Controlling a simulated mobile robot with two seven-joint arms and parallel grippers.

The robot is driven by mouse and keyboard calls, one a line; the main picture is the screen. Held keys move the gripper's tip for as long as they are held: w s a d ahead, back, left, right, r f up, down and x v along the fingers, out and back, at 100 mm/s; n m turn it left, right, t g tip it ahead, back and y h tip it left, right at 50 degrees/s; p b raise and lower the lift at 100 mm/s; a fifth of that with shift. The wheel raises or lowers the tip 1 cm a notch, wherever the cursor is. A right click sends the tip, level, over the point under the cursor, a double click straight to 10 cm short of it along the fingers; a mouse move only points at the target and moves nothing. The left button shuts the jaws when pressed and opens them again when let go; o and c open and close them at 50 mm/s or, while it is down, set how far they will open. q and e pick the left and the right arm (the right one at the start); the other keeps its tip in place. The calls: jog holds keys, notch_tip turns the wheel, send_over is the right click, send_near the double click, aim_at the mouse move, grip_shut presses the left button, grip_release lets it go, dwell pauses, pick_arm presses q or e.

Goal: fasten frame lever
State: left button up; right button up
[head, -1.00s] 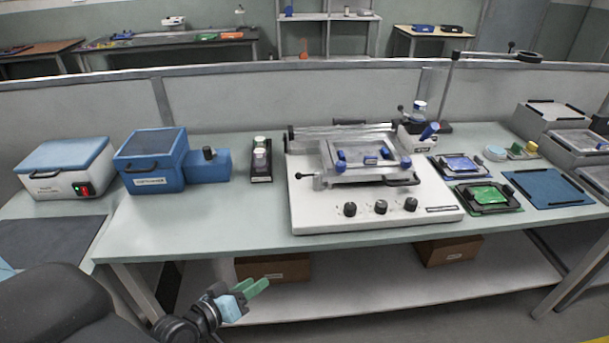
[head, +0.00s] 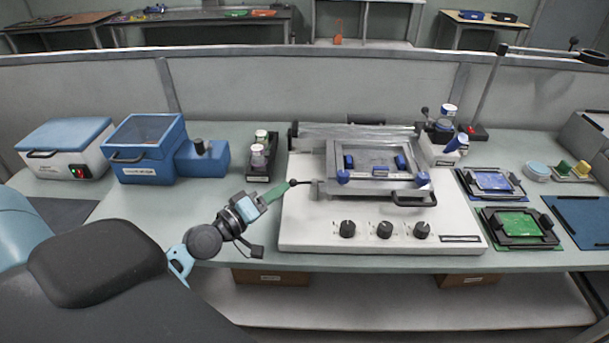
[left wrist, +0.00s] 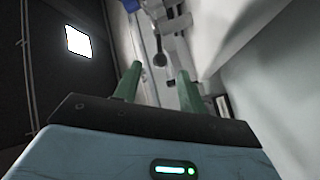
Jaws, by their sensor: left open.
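The frame lever (head: 303,183) is a short rod with a black round knob at the left side of the frame (head: 372,182) on the white printer-like machine (head: 300,225). In the left wrist view the dark lever knob (left wrist: 160,60) shows just past and between the fingertips. My left gripper (head: 284,186) has green fingers pointing right, with the tips close to the knob. In the left wrist view my left gripper (left wrist: 160,72) is open with nothing held. Whether the fingers touch the knob cannot be told. My right gripper is not in view.
A holder with bottles (head: 262,158) stands just behind my left gripper. A blue lidded box (head: 150,150) is further left. Green (head: 515,225) and blue (head: 492,182) boards in black holders lie right of the machine. Three black knobs (head: 384,229) line its front.

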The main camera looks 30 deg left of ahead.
aim_at(293, 179)
pick_arm(q)
jog(key=shift+w+r, duration=0.15)
jog(key=shift+w, duration=0.2)
jog(key=w, duration=0.2)
jog(key=w+d, duration=0.1)
jog(key=w, duration=0.2)
jog(key=shift+p, duration=0.35)
jog(key=shift+w+d, duration=0.3)
jog(key=shift+w, duration=0.6)
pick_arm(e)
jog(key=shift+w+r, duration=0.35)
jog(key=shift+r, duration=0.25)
pick_arm(q)
jog(key=shift+c, duration=0.2)
